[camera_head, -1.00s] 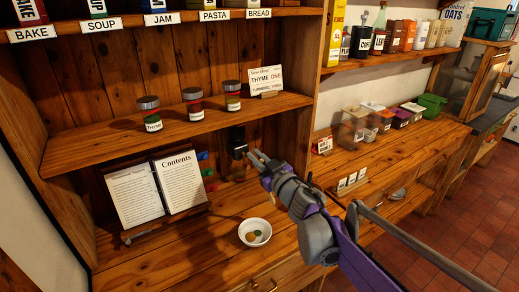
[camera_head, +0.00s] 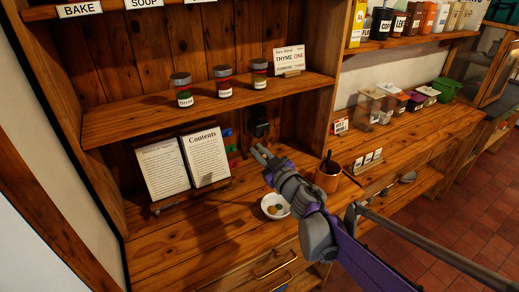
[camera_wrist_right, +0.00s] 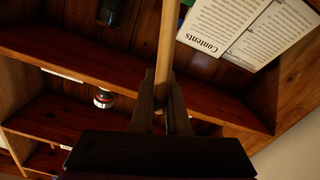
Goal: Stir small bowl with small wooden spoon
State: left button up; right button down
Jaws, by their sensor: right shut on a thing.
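The small white bowl (camera_head: 268,212) stands on the lower wooden counter with a few greenish and brown pieces in it. My right forearm and gripper cover its right side. My right gripper (camera_head: 262,152) appears above and slightly left of the bowl in the head view. In the right wrist view, my right gripper (camera_wrist_right: 163,90) is shut on a pale wooden rod, the handle of the small wooden spoon (camera_wrist_right: 168,40). The spoon's head is not visible, and I cannot make out the spoon in the head view. My left gripper is not in view.
An open book (camera_head: 207,158) on a stand is left of the gripper. A brown cup (camera_head: 328,180) with a dark handle in it stands to the right. Spice jars (camera_head: 222,82) line the shelf above. The counter's front left is clear.

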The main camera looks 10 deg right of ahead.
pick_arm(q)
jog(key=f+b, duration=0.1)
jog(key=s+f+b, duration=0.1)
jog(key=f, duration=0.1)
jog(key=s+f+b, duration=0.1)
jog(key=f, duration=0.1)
pick_arm(e)
notch_tip(320, 180, down, 8)
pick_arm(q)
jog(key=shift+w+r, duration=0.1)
pick_arm(e)
jog(key=shift+a+r, duration=0.1)
jog(key=shift+s, duration=0.15)
